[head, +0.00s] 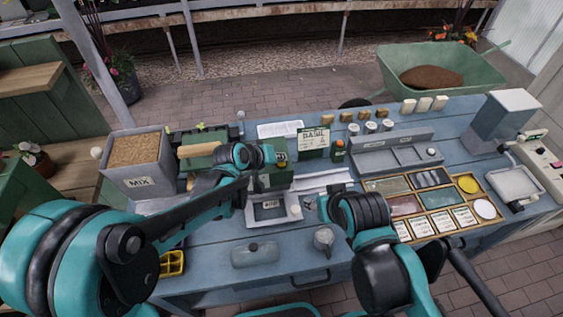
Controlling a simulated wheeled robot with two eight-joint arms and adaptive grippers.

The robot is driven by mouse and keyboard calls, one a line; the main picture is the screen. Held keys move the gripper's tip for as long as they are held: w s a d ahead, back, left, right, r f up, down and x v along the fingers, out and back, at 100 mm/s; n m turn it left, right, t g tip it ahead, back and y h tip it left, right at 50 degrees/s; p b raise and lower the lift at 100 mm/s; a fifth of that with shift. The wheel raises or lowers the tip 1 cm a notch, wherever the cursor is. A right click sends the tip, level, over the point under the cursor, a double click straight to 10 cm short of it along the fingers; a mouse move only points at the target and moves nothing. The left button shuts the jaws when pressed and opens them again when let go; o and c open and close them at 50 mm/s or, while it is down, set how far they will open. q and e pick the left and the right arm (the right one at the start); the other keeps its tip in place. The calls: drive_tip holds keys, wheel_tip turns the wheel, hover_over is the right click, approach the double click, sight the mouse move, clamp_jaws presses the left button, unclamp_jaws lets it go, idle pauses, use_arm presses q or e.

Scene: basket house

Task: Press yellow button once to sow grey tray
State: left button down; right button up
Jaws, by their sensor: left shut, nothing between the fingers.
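A small yellow patch (281,157), which looks like the yellow button, shows on the front of a dark green box (278,178) on the blue bench. A light grey tray (267,222) with a label sits below that box. My left gripper (262,183) is shut and empty, in front of the green box and just left of and below the yellow patch. I cannot tell whether it touches the box. My left wrist hides part of the box. My right arm bends at the lower middle, and its gripper does not show.
A grey MIX bin (138,165) stands at the left of the blue bench (205,262). A wooden organiser (418,238) lies at the right. Another pale tray (515,183) is at the far right, below a grey hopper (504,115). A green wheelbarrow (395,75) stands behind.

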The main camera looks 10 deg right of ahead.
sight(280, 164)
use_arm(q)
drive_tip(key=shift+f, duration=0.3)
drive_tip(key=shift+r, duration=0.15)
idle(0.4)
drive_tip(key=shift+r+p, duration=0.5)
drive_tip(key=shift+r, duration=0.35)
drive_tip(key=shift+r+p, duration=1.95)
drive_tip(key=shift+r, duration=0.65)
drive_tip(key=shift+f, duration=0.1)
